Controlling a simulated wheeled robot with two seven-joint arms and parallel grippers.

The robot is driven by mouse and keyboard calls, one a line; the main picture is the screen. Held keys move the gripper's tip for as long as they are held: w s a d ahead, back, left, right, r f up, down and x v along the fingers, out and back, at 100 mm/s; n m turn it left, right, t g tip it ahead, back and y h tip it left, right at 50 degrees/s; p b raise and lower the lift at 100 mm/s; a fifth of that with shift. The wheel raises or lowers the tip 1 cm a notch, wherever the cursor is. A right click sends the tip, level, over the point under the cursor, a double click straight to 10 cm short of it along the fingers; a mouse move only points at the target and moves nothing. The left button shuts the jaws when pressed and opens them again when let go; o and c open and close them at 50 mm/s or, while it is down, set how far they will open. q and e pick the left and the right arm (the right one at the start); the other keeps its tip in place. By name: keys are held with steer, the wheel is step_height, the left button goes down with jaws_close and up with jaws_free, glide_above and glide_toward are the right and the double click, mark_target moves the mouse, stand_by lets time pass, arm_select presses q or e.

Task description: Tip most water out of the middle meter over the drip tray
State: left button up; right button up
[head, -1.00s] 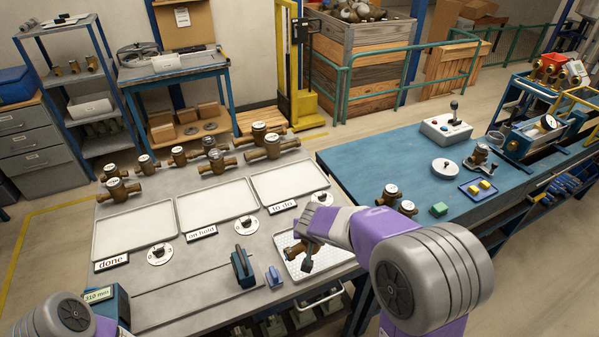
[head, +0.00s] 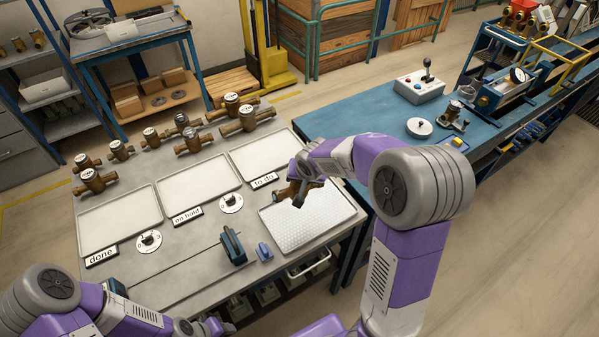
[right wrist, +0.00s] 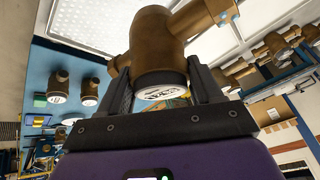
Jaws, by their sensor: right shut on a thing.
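My right gripper (head: 298,184) is shut on a brass meter (head: 288,193) above the back left edge of the white perforated drip tray (head: 312,228). In the right wrist view the meter's brass body (right wrist: 157,40) sits between the two dark fingers, its white dial face towards the camera. The meter is tilted, with one pipe end pointing to the upper right there. No water is visible. The drip tray shows behind it in that view (right wrist: 95,22). My left gripper (head: 210,327) is low at the picture's bottom edge, mostly hidden by my arm; its fingers are unclear.
Empty trays stand by the labels done (head: 101,256), on hold (head: 187,216) and to do (head: 264,180). Several brass meters (head: 195,140) stand behind them. A dark blue upright block (head: 232,246) stands left of the drip tray. The blue bench (head: 390,150) is to the right.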

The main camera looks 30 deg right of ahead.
steer(key=shift+d, duration=0.25)
steer(key=shift+w+d+y, duration=0.1)
steer(key=shift+d+y, duration=0.15)
steer(key=shift+y, duration=0.25)
steer(key=d+f+y+b, duration=0.1)
steer(key=b, duration=0.2)
steer(key=d+m+y+b, duration=0.1)
steer(key=y+b, duration=0.1)
steer(key=b, duration=0.1)
steer(key=shift+w+f+b, duration=0.1)
steer(key=shift+f+b, duration=0.25)
steer(key=shift+d+f+y+b, duration=0.2)
steer(key=shift+d+y+b, duration=0.15)
steer(key=shift+y+b, duration=0.35)
steer(key=shift+d+f+m+g+y+b, duration=0.1)
steer(key=shift+d+m+g+y+b, duration=0.25)
steer(key=shift+y, duration=0.25)
steer(key=shift+a, duration=0.1)
stand_by(0.9)
